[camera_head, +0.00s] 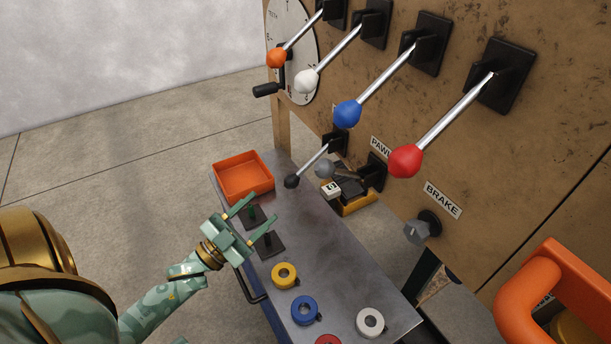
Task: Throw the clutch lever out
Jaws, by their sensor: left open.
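Several levers with steel shafts stick out of the worn brown panel (510,165): an orange-knobbed lever (277,58), a white-knobbed lever (307,80), a blue-knobbed lever (347,113) and a red-knobbed lever (405,160). Lower down are a black-knobbed lever (292,181) and a grey knob (325,168). I see no label reading clutch, so I cannot tell which one is the clutch lever. My left gripper (262,208) is open and empty above the bench's left edge, below and left of the black knob, apart from every lever. My right gripper is out of view.
The grey metal bench (345,275) holds an orange tray (243,176), two dark pegged blocks, a yellow ring (284,275), a blue ring (305,310) and a white ring (370,322). A BRAKE label (442,200) sits above a grey knob (416,231). An orange tubular thing (545,280) fills the lower right.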

